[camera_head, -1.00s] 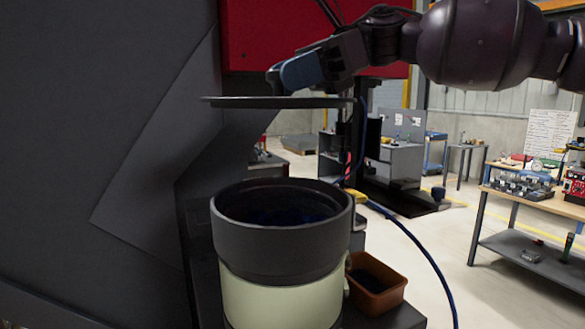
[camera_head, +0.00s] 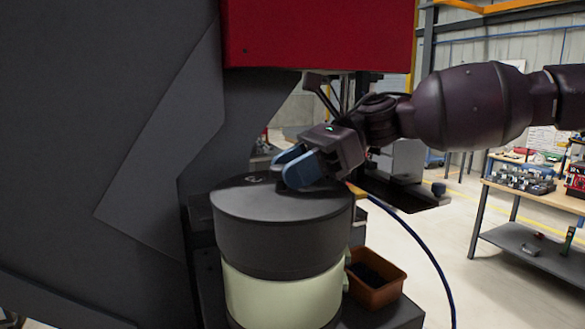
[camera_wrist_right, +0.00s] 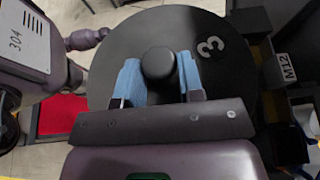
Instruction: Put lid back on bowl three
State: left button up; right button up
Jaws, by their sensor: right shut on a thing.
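The dark round lid (camera_head: 235,197) sits on top of the dark bowl (camera_head: 285,240), covering its opening. It looks level and lined up with the rim. In the right wrist view the lid (camera_wrist_right: 225,75) carries a grey number 3, and its round black knob (camera_wrist_right: 158,62) is between two blue fingertips. My right gripper (camera_head: 294,168) is shut on this knob, reaching in from the right; it also shows in the right wrist view (camera_wrist_right: 160,80). The bowl stands on a pale cream band (camera_head: 285,295). The seam between lid and bowl is too fine to judge fully. My left gripper is not in view.
A large dark grey machine panel (camera_head: 90,120) fills the left, and a red housing (camera_head: 310,35) hangs above. An orange-brown bin (camera_head: 378,295) with dark contents stands right of the bowl. A blue hose (camera_head: 425,245) curves down beside it. Workbenches stand farther right.

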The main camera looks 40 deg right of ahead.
jog(key=shift+f, duration=0.1)
jog(key=o, duration=1.1)
